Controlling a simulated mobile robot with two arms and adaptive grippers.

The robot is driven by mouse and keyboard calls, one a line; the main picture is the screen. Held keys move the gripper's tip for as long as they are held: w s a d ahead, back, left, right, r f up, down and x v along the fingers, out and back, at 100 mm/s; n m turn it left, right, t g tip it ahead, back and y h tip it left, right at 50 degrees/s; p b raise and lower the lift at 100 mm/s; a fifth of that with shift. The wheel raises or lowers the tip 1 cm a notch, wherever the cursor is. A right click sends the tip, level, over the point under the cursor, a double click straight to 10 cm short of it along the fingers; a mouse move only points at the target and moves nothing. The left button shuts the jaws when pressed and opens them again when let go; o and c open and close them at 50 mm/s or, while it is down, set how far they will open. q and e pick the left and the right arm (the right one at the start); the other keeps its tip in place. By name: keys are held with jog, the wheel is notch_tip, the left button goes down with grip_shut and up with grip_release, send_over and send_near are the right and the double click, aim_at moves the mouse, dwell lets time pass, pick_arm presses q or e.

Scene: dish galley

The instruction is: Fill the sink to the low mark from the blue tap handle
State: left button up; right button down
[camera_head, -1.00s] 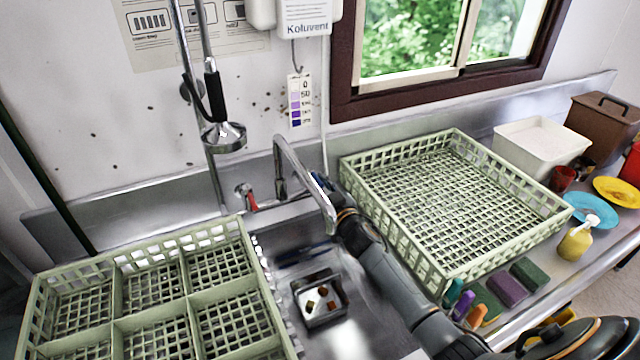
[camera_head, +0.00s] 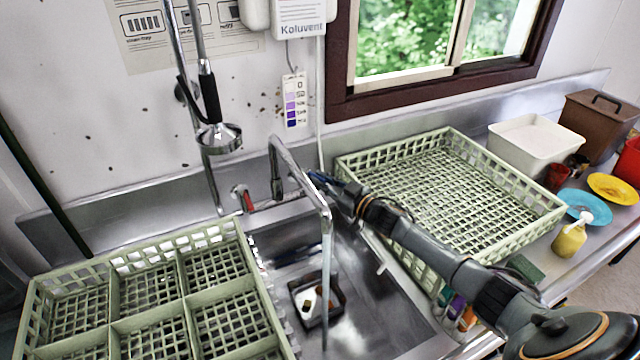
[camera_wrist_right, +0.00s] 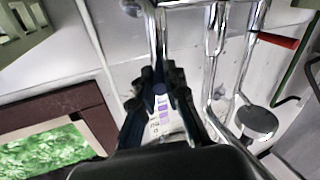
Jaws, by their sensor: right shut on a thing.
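The tap has a swan-neck spout (camera_head: 300,175) over the steel sink (camera_head: 375,305). A thin stream of water (camera_head: 326,270) falls from the spout's end into the sink. A red handle (camera_head: 243,199) shows on the tap's left side. My right gripper (camera_head: 320,181) is at the tap's right side, shut on the blue tap handle, which its fingers mostly hide. In the right wrist view the dark fingers (camera_wrist_right: 158,90) close in front of the tap pipes, and the red handle (camera_wrist_right: 278,40) shows at upper right. I cannot make out a low mark or the water level. My left gripper is out of view.
A divided green rack (camera_head: 150,255) stands left of the sink, an open green rack (camera_head: 350,160) right of it. A small dark strainer (camera_head: 338,300) with scraps sits in the sink. A spray head (camera_head: 218,136) hangs behind. Sponges and bottles crowd the right front edge.

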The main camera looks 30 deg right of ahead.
dwell(0.3)
jog(key=c, duration=1.4)
grip_release()
jog(key=shift+o, duration=0.2)
notch_tip(320, 180, up, 10)
jog(key=shift+r, duration=0.1)
